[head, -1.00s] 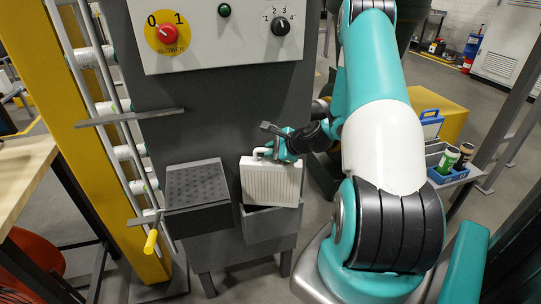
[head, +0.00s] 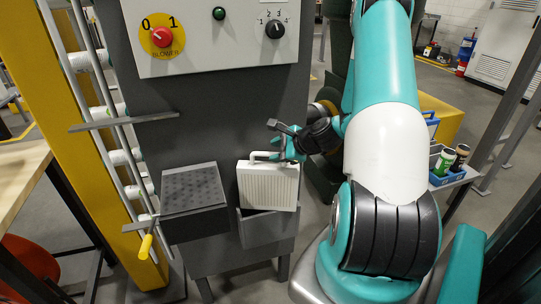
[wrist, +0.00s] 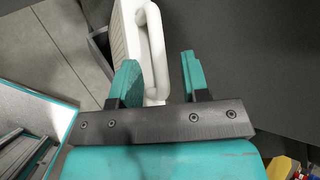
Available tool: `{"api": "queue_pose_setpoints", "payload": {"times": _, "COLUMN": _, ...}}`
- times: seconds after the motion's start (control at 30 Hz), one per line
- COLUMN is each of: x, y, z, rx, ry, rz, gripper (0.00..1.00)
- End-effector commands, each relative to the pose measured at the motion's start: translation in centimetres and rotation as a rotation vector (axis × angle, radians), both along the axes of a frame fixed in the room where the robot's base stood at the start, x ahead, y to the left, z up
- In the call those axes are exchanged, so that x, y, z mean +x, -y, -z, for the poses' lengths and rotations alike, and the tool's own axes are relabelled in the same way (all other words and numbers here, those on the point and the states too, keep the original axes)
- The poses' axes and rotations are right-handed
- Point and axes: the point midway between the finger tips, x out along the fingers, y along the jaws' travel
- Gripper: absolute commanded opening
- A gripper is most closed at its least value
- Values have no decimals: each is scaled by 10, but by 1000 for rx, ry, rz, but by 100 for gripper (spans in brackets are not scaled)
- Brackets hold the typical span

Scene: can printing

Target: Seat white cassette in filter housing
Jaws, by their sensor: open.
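The white cassette (head: 268,187), a ribbed panel with a looped handle on top, stands nearly upright at the mouth of the open grey box (head: 266,231) on the cabinet front, apparently the filter housing. Its lower edge meets the box rim; how deep it sits is unclear. My gripper (head: 281,146) is at the handle's right end. In the wrist view the gripper (wrist: 161,78) is open, with the cassette's handle (wrist: 155,45) showing ahead of and partly between the teal fingers. The cassette's ribbed body (wrist: 126,35) is beside the handle.
A grey box with a dark perforated top (head: 193,188) is left of the cassette. The control panel (head: 218,35) is above. A rack with rollers and a yellow-handled lever (head: 146,246) stands at left. A blue tray with cans (head: 448,178) is at right.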

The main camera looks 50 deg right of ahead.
Motion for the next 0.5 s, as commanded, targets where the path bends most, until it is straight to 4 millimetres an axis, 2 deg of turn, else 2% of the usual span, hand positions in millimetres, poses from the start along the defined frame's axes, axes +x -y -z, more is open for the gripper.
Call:
{"api": "queue_pose_setpoints", "payload": {"times": 0.2, "x": -40, "y": 6, "z": -28, "rx": -3, "ry": 2, "rz": 6, "gripper": 42}}
{"api": "queue_pose_setpoints", "payload": {"times": 0.33, "x": -55, "y": 7, "z": -40, "rx": -2, "ry": 2, "rz": 3, "gripper": 42}}
{"api": "queue_pose_setpoints", "payload": {"times": 0.5, "x": -65, "y": 8, "z": -47, "rx": -2, "ry": 1, "rz": 1, "gripper": 42}}
